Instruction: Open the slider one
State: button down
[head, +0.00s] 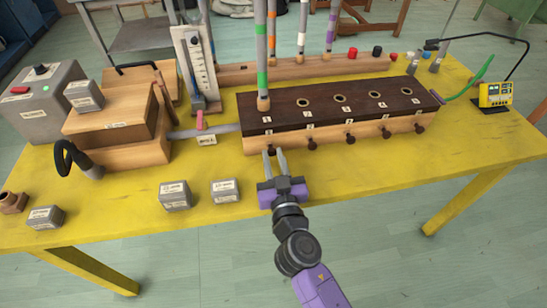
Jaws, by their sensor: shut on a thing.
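A long wooden block (370,127) with a dark top stands on the yellow table. Its top has a row of holes with small number labels. Several dark slider knobs stick out of its front face. Slider one's knob (271,149) is at the left end, below the label 1 and the hole where a grey pipe with a green band stands. My purple gripper (275,154) reaches up from the front with its two fingers on either side of this knob, shut on it. The fingers hide part of the knob, and how far the slider is out is hard to tell.
A wooden bellows box (115,115) and a grey machine (40,103) stand at the left. Small grey weights (175,196) lie near the front edge. A yellow meter (495,95) is at the right. The table's front right is clear.

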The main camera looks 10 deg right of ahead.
jog(key=shift+s, duration=0.1)
dwell(0.3)
jog(key=shift+s+f+b, duration=0.15)
jog(key=shift+s+b, duration=0.4)
jog(key=shift+s, duration=0.85)
jog(key=c, duration=1.2)
grip_release()
jog(key=shift+c, duration=0.2)
jog(key=s+b, duration=0.2)
jog(key=s, duration=0.5)
jog(key=shift+s, duration=0.4)
